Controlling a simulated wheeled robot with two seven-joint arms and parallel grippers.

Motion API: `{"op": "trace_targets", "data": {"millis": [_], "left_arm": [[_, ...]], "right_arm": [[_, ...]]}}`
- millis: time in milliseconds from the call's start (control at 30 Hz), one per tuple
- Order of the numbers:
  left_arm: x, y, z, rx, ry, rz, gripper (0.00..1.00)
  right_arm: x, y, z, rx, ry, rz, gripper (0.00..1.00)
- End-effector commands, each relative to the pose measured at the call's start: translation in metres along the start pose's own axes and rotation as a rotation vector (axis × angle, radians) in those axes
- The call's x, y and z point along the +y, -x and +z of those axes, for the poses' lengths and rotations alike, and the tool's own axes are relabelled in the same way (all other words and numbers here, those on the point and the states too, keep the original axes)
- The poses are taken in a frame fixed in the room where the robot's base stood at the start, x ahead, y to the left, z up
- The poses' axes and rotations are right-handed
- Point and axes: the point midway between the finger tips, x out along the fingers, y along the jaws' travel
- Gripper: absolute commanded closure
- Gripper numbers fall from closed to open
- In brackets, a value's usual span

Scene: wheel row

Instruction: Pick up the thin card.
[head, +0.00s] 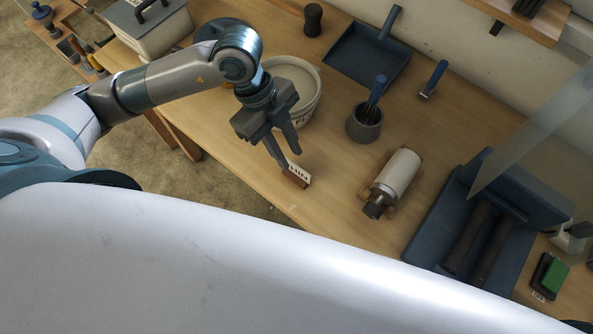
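A small white card (299,171) with dark lettering stands at the table's front edge, against or in a small brown wooden block (293,180). My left gripper (290,158) is just above and behind the card, pointing down at it. Its two dark fingers are apart and I see nothing held between them. One fingertip overlaps the card's left end in the picture; I cannot tell whether it touches. My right gripper is not in view.
A white bucket (305,108) stands close behind the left gripper. To the right are a grey pot with a brush (364,124), a white roller (398,172) and a dark blue tray (437,235). A blue dustpan (366,55) lies behind. Table around the card is mostly clear.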

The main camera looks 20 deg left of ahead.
Motion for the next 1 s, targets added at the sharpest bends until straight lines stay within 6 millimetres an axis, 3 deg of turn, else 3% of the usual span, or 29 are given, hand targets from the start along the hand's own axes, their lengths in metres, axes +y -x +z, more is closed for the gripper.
{"op": "trace_targets", "data": {"millis": [567, 1000], "left_arm": [[0.000, -0.012, -0.001, 0.000, 0.001, 0.002, 0.75], [-0.003, -0.057, -0.002, 0.000, 0.000, 0.001, 0.75]], "right_arm": [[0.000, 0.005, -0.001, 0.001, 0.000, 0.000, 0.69], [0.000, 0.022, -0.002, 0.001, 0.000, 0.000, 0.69]]}}
